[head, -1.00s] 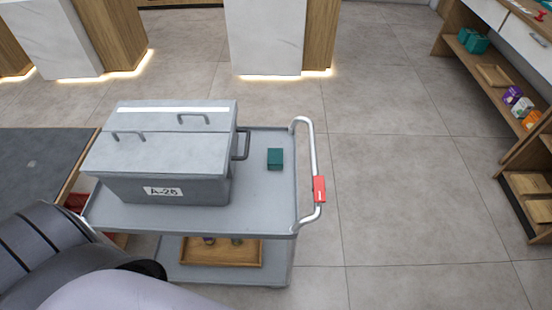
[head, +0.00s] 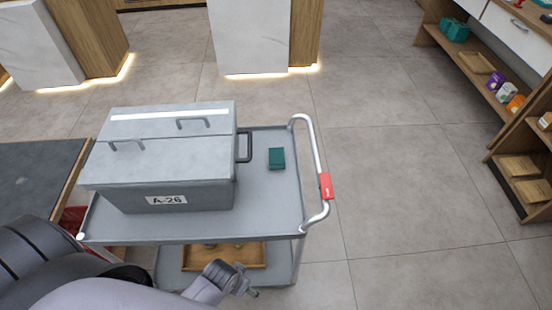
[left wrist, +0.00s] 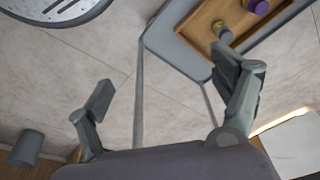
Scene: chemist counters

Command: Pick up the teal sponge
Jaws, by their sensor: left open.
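The teal sponge (head: 276,158) is a small dark green-teal block. It lies on the top shelf of the grey cart (head: 268,205), between the grey box and the cart's handle. My left gripper (head: 247,284) shows low in the head view, in front of the cart's near edge and apart from the sponge. In the left wrist view my left gripper (left wrist: 168,88) has its two fingers spread wide with nothing between them. The sponge is not visible in the left wrist view. My right gripper is in neither view.
A grey lidded box (head: 165,160) labelled A-26 fills the cart's left part. The cart's curved handle (head: 314,150) with a red grip rises on the right. A wooden tray (head: 190,258) sits on the lower shelf. Open floor lies right of the cart; shelves stand far right.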

